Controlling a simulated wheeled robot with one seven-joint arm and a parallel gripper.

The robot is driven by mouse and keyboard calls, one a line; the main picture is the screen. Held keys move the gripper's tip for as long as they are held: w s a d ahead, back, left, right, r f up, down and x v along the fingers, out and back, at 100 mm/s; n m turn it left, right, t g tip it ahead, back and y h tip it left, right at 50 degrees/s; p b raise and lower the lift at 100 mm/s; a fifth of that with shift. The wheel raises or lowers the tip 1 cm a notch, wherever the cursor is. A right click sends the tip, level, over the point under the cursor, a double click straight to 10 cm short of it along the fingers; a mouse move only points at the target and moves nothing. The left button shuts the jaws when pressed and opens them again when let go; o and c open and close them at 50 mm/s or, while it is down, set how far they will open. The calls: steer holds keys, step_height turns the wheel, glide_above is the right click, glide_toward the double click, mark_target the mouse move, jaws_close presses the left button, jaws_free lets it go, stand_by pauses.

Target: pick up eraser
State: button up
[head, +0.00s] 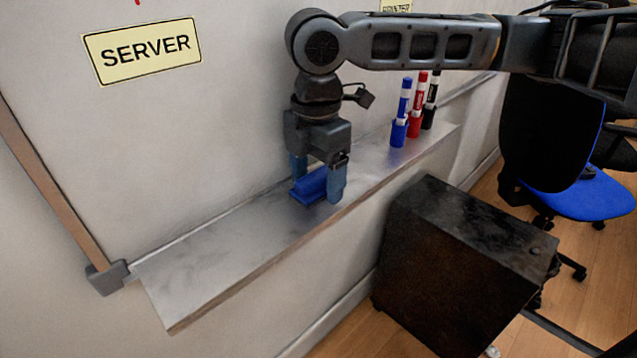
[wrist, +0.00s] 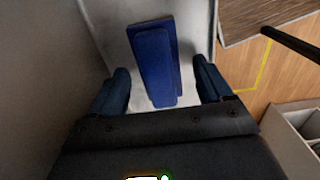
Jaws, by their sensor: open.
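The blue eraser (head: 312,186) lies on the metal whiteboard ledge (head: 215,252) in the head view. It also shows in the wrist view (wrist: 154,62), lengthwise between my fingers. My gripper (head: 318,185) points down over the eraser, with one blue finger on either side of it. In the wrist view my gripper (wrist: 160,90) is open, with a gap between the eraser and each finger. Part of the eraser is hidden behind the right finger in the head view.
Blue, red and black markers (head: 414,112) stand in holders on the ledge to the right. A dark box-shaped cabinet (head: 465,250) stands below the ledge. A blue chair (head: 580,195) is at the right. The ledge's left part is clear. A SERVER sign (head: 143,50) is on the whiteboard.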

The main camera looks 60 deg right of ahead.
mark_target(316, 175)
steer(key=shift+c, duration=0.2)
steer(key=c, duration=1.1)
steer(key=shift+r, duration=0.15)
steer(key=shift+r, duration=0.65)
step_height(316, 175, up, 3)
steer(key=shift+f, duration=0.1)
steer(key=s+d+r, duration=0.6)
steer(key=s, duration=0.3)
steer(key=shift+s+d+r+p, duration=0.25)
steer(key=shift+s+r+p, duration=0.1)
